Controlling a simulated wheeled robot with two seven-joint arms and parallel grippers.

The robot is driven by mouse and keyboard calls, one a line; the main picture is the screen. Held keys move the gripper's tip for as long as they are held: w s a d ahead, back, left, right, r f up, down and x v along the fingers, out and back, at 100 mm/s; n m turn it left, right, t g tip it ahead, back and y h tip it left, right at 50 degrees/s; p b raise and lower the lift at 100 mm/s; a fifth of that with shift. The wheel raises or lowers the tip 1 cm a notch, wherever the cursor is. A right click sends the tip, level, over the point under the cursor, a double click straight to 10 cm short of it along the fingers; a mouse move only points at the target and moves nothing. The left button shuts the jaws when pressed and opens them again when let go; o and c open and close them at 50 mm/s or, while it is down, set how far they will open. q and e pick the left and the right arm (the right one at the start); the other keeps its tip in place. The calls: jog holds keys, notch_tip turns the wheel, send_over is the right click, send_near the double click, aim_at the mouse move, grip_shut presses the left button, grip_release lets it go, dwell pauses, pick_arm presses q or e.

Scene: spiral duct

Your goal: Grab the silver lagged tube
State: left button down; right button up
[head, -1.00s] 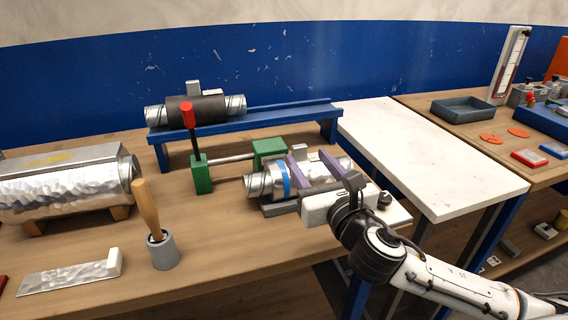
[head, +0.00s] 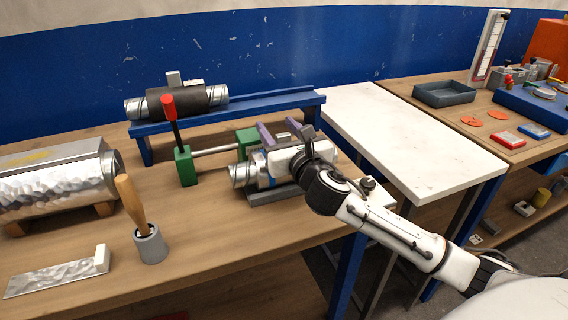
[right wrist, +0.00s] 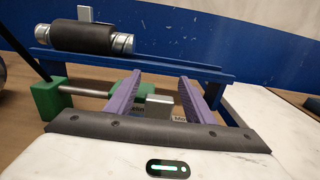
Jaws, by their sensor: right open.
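The silver lagged tube (head: 240,177), with spiral metal ends and a blue band, lies on a grey support on the bench in the head view. My right gripper (head: 278,123) is open, its purple fingers reaching over and past the tube's middle. Its white body hides much of the tube, and I cannot tell whether they touch. In the right wrist view, the open fingers (right wrist: 161,75) stand either side of a small grey block (right wrist: 159,107) with a label partly hidden. The tube's body is hidden there by the gripper. My left gripper is out of view.
A black-wrapped tube (head: 176,101) rests on a blue rack (head: 240,111) behind. A green clamp (head: 186,167) with a red-tipped lever stands left of the tube. A large foil-covered duct (head: 55,180) and a wooden-handled tool (head: 131,201) are further left. A white slab (head: 400,130) lies right.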

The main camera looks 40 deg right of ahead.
grip_shut()
jog(key=shift+r, duration=0.15)
